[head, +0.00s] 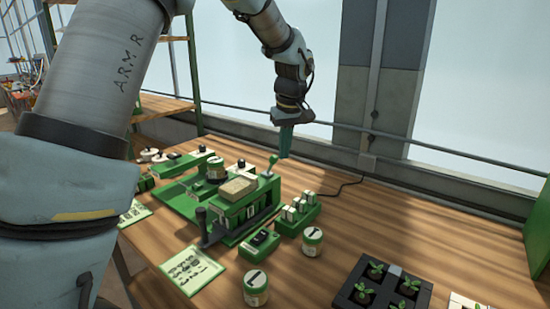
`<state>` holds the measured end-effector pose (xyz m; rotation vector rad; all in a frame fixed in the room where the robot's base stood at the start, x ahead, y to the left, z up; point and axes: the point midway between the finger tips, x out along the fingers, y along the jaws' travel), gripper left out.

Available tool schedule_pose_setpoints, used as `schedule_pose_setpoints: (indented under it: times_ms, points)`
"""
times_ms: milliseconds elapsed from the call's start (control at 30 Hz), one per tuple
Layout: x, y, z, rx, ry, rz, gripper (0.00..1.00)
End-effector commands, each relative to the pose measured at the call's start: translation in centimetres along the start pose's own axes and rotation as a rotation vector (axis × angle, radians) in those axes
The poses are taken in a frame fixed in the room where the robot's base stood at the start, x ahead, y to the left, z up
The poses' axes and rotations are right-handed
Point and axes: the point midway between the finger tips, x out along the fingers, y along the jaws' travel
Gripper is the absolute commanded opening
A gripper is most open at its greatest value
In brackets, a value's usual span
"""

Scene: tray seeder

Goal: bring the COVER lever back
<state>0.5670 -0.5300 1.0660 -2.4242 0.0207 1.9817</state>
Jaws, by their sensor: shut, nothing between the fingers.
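The green tray seeder (246,210) stands on the wooden table with a tan block on top. A lever with a green knob (273,159) rises at its back right. Another lever with a black handle (201,214) stands at its front left. No COVER label is readable, so I cannot tell from lettering which lever is which. My gripper (284,155) points down, shut and empty, just right of the green knob. I cannot tell whether it touches the knob.
A green rack with white-topped pieces (298,214), a black-topped green box (261,242) and lidded jars (312,241) (256,288) stand in front. A black seedling tray (348,290) lies front right. A cable (345,187) runs behind. The right tabletop is mostly clear.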

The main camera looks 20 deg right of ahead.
Motion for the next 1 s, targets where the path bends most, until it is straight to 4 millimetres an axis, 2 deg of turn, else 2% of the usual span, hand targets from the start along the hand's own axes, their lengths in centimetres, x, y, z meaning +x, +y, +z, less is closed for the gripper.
schedule_pose_setpoints:
  times_ms: [600, 1000]
  points:
    - [2.5, 0.0, 0.6, 0.0, -0.001, -0.001, 0.0]
    - [2.6, 0.0, 0.5, 0.0, 0.0, 0.0, 0.0]
